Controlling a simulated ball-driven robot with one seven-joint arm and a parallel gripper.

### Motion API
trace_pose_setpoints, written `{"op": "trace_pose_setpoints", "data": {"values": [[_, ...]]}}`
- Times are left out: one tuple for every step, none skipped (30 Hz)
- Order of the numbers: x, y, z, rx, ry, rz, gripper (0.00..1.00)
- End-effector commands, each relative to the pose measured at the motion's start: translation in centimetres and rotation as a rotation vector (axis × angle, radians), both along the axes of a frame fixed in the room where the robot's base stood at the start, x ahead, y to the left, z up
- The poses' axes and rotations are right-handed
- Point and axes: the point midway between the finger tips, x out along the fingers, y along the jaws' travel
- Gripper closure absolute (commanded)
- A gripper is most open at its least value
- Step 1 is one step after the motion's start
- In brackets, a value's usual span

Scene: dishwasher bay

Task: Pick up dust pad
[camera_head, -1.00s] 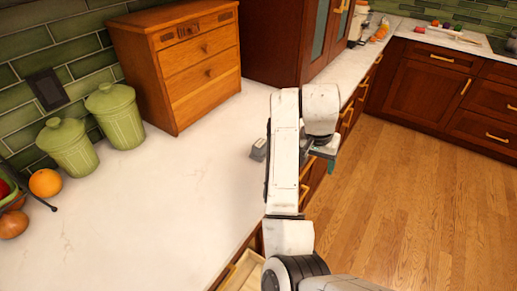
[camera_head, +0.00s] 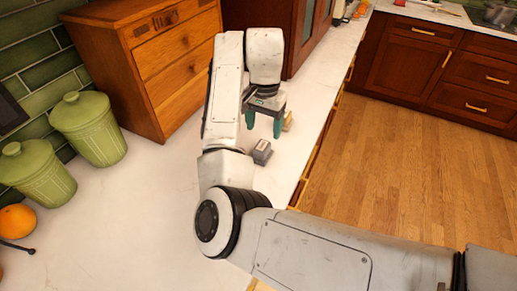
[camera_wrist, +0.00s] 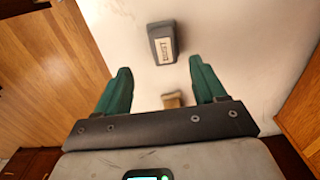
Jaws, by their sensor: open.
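A small dark grey block with a pale printed label (camera_head: 262,152) lies on the white counter near its front edge. It also shows in the wrist view (camera_wrist: 163,43), beyond the fingertips. A smaller tan block (camera_head: 288,120) lies on the counter just behind my gripper. In the wrist view the tan block (camera_wrist: 173,100) appears between the two fingers, below them. I cannot tell for sure which block is the dust pad. My gripper (camera_head: 265,130) points down over the counter, with green fingers spread and nothing held. It also shows in the wrist view (camera_wrist: 160,68).
A wooden drawer chest (camera_head: 160,65) stands at the back left. Two green lidded canisters (camera_head: 90,128) and an orange (camera_head: 17,221) stand at the left. The counter (camera_head: 140,225) is bare around the blocks. Its front edge drops to the wooden floor (camera_head: 400,160).

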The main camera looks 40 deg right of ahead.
Motion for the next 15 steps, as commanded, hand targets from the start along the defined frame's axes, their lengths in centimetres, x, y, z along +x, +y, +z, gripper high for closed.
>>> {"op": "trace_pose_setpoints", "data": {"values": [[-0.1,-0.1,-1.0,-0.002,0.005,0.001,0.3],[-0.1,-0.1,-1.4,-0.001,0.005,0.0,0.3],[-0.1,0.0,-1.9,0.0,0.004,0.001,0.3],[-0.1,0.0,-2.3,0.0,0.004,0.001,0.3],[0.0,0.0,-2.8,0.0,0.004,0.002,0.3],[0.0,0.0,-3.3,0.0,0.004,0.002,0.3],[0.0,0.0,-3.6,0.0,0.003,0.001,0.3],[0.0,0.0,-3.9,0.0,0.002,0.001,0.3],[0.0,0.0,-4.1,0.0,0.002,0.001,0.3],[0.0,0.0,-4.3,0.0,0.002,0.001,0.3],[0.1,0.0,-4.6,0.001,0.001,0.001,0.3],[0.2,0.1,-4.9,0.0,0.002,0.002,0.3],[0.2,0.1,-5.3,0.002,0.004,0.001,0.3],[0.2,0.2,-5.7,0.002,0.003,0.001,0.3],[0.3,0.2,-6.3,0.001,0.005,0.002,0.3]]}}
